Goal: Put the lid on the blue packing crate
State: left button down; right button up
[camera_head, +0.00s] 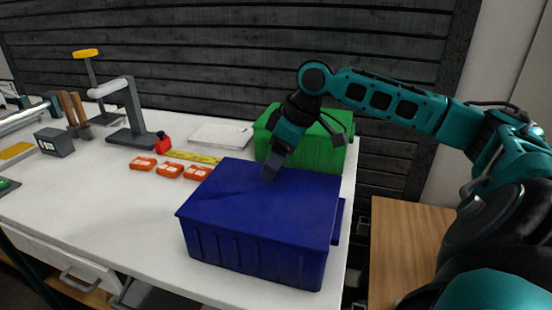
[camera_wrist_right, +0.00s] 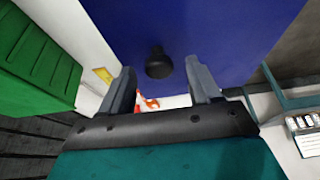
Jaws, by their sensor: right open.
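The blue packing crate (camera_head: 255,245) stands on the white table near its right end. A flat blue lid (camera_head: 255,200) lies over its top, its edges about in line with the crate's rim. In the right wrist view the lid (camera_wrist_right: 235,35) fills the upper part, with a black knob (camera_wrist_right: 158,68) on it. My right gripper (camera_head: 269,177) points down at the lid's far part. In the wrist view its open fingers (camera_wrist_right: 160,64) show on either side of the knob, with gaps; it holds nothing. The head view hides the knob. My left gripper is out of view.
A green crate (camera_head: 325,143) stands right behind the blue one. Several orange boxes (camera_head: 170,170), a yellow ruler (camera_head: 193,157) and a white tablet-like slab (camera_head: 222,134) lie to the left. A grey stand (camera_head: 135,115) is farther left.

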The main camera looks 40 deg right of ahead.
jog(key=v, duration=1.3)
jog(key=shift+s+f, duration=0.1)
